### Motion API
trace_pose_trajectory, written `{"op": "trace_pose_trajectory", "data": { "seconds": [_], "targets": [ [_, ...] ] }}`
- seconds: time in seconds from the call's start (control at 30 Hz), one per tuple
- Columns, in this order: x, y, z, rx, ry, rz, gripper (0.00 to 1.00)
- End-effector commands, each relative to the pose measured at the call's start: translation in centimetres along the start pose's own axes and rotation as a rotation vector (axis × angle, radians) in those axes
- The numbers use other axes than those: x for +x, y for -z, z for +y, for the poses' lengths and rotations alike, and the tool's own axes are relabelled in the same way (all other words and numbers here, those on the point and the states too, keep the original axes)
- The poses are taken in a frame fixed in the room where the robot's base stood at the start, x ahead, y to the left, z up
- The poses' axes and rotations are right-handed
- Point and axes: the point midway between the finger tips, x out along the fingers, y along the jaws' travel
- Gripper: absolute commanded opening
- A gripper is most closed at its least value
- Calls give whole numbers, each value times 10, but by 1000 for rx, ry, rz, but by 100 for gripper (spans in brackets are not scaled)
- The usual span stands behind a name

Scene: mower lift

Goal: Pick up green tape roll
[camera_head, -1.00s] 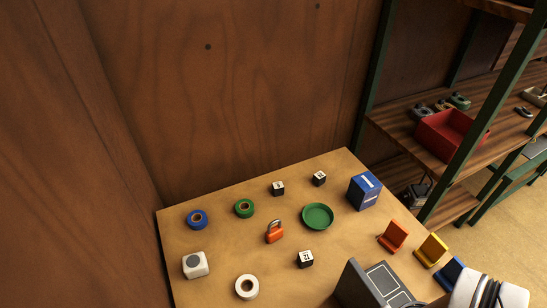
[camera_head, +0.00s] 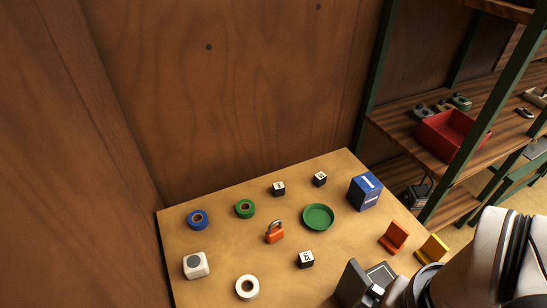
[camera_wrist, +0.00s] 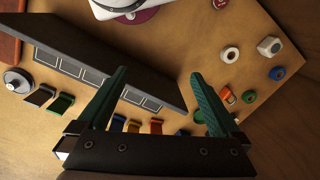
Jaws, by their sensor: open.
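The green tape roll (camera_head: 244,209) lies flat on the table near its back edge, between a blue tape roll (camera_head: 197,219) and a small black-and-white cube (camera_head: 279,189). In the wrist view the green tape roll (camera_wrist: 249,96) is small, right of my gripper's right finger and clear of it. My gripper (camera_wrist: 159,72) is open, with nothing held between its two green fingers. In the head view my arm is at the lower right, far from the roll.
A white tape roll (camera_head: 247,287), a white cube (camera_head: 195,265), an orange padlock (camera_head: 275,232) and a green dish (camera_head: 318,216) stand on the table (camera_head: 222,250). A dark upright panel (camera_wrist: 100,60) lies beyond my fingers. A wooden wall (camera_head: 250,100) rises behind the table.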

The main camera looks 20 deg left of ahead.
Motion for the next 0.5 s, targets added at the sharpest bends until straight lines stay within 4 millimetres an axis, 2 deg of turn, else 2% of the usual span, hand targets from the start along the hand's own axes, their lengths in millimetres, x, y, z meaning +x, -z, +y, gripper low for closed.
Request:
{"op": "trace_pose_trajectory", "data": {
  "seconds": [0.07,0.17,0.27,0.3,0.37,0.4,0.47,0.5],
  "targets": [
    [-3,33,-2,-288,-143,17,100],
    [-10,82,-17,-682,-335,50,100],
    [-16,134,-57,-1112,-552,74,100],
    [-17,153,-81,-1295,-649,81,100],
    [-16,178,-127,-1579,-811,89,100],
    [-14,189,-164,-1769,-931,89,100],
    [-9,198,-225,-2047,-1129,88,100],
    [-4,196,-266,-2211,-1265,85,100]
  ]
}}
